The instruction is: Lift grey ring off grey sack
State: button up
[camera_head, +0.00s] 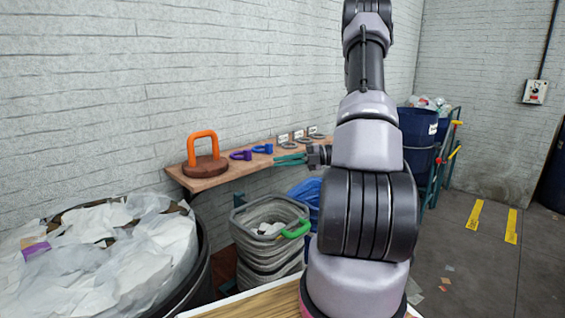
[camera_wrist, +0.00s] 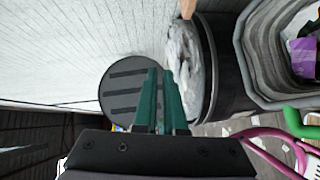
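The grey sack (camera_head: 262,262) is a ribbed, folded-looking container on the floor below the shelf. A grey ring (camera_head: 240,217) lies around its open mouth, with a green clip (camera_head: 296,229) on its right side. In the wrist view the ring (camera_wrist: 253,85) shows at the upper right, with the green clip (camera_wrist: 302,123) at its lower edge. My gripper (camera_head: 275,160) has teal fingers and is in the air near the shelf front, above and apart from the ring. The fingers (camera_wrist: 160,70) are slightly apart with nothing between them.
The wooden shelf (camera_head: 225,180) holds an orange handle (camera_head: 202,148), a purple clip (camera_head: 240,155), a blue clip (camera_head: 262,149) and several small grey rings. A black bin of white waste (camera_head: 110,240) stands left of the sack. A blue sack (camera_head: 306,196) is close behind right.

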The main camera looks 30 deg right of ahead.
jog(key=o, duration=0.6)
jog(key=v, duration=1.1)
jog(key=shift+w+f, duration=0.1)
